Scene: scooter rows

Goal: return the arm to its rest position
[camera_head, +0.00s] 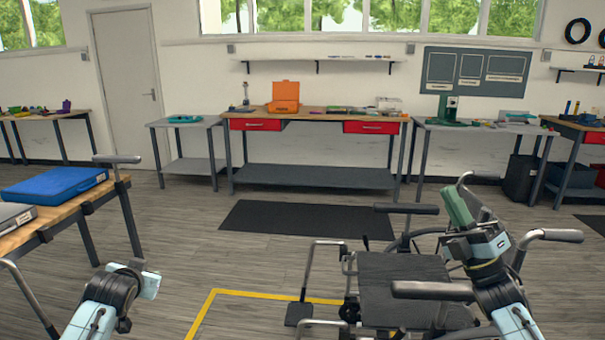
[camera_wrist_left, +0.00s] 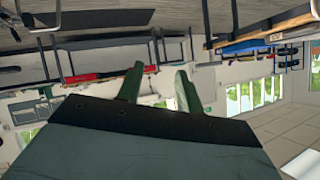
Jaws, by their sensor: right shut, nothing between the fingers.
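My right arm (camera_head: 515,310) comes in from the lower right in the head view. It is raised, and its right gripper (camera_head: 459,206) has green fingers pointing up and to the left. The right gripper is shut and empty, in front of the wheelchair's handles. My left arm (camera_head: 108,300) is low at the lower left, and its fingers do not show there. In the left wrist view, which is upside down, the two green fingers of my left gripper (camera_wrist_left: 158,80) stand apart with nothing between them.
A wheelchair with a dark seat (camera_head: 405,282) stands at the lower right, close to my right arm. A wooden-topped bench with a blue case (camera_head: 55,184) is at the left. A workbench with an orange case (camera_head: 285,95) stands at the back. The middle floor is open around a black mat (camera_head: 300,219).

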